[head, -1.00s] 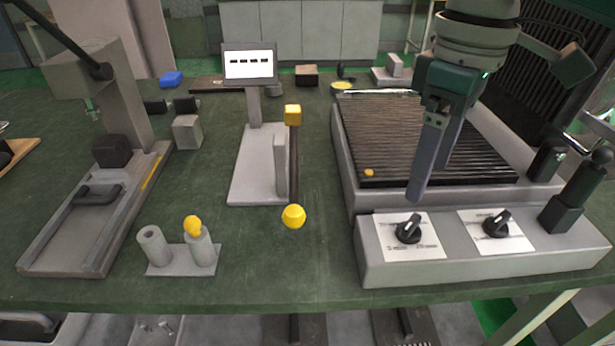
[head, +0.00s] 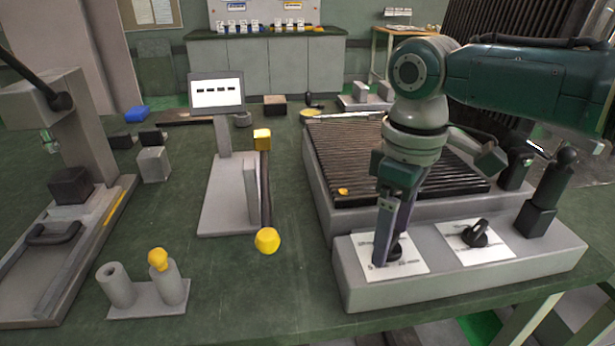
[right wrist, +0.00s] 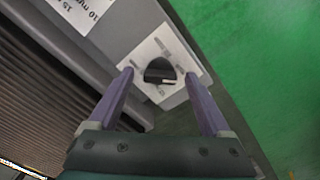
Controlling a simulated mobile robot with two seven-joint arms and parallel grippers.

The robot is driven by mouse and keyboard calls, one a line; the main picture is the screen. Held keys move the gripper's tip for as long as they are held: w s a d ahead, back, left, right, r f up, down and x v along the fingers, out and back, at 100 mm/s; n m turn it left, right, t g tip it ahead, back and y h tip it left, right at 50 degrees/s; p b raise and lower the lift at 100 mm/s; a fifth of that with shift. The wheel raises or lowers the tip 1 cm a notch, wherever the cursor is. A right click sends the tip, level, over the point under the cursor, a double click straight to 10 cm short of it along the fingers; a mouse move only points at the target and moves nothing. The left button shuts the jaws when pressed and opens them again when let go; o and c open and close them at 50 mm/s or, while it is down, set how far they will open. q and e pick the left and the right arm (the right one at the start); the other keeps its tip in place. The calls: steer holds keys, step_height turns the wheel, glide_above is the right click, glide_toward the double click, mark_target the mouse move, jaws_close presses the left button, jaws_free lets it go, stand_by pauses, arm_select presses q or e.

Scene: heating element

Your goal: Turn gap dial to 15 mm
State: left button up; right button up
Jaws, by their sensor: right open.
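Two black dials sit on white plates on the front of the grey box. My right gripper (head: 385,257) points down at the left dial (head: 394,251), and its fingers partly hide it. In the right wrist view my right gripper (right wrist: 165,82) is open, with the left dial (right wrist: 160,71) between and just beyond its fingertips; contact is not clear. The right dial (head: 475,234) is uncovered and has a tilted pointer. In the right wrist view the other plate (right wrist: 80,10) shows "15" and "10 mm". The left plate's marks are too small to read. My left gripper is not seen.
The grey box (head: 460,268) has a ribbed top (head: 345,160) behind the dials and a dark upright handle (head: 545,195) at its right. Left of it stand a yellow-knobbed lever (head: 267,240), a screen (head: 217,92) and a two-post holder (head: 148,295). Green table lies bare between.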

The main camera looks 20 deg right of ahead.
jaws_close()
stand_by(0.6)
steer(key=shift+r, duration=0.1)
